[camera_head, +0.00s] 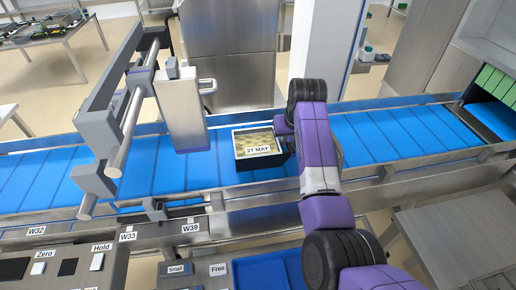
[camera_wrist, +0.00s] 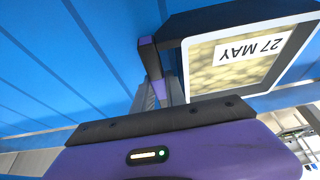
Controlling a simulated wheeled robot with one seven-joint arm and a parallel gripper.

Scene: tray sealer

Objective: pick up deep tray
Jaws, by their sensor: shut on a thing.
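The deep tray (camera_head: 239,153) is black with a pale rim, a see-through top over yellowish contents and a "27 MAY" label. It sits on or just above the blue conveyor belt; I cannot tell which. My gripper (camera_head: 285,144) is at its right side in the head view, partly hidden behind my purple arm. In the wrist view the tray (camera_wrist: 190,27) is at the upper right, with my gripper (camera_wrist: 160,70) shut on its near wall. The far finger is mostly hidden by the tray.
The blue belt (camera_head: 385,136) runs left to right between metal rails. A grey metal machine head (camera_head: 180,108) stands over the belt left of the tray. Green items (camera_head: 495,83) are at the far right end. A blue bin (camera_head: 268,272) labelled "Free" and a control panel (camera_head: 60,268) are in front.

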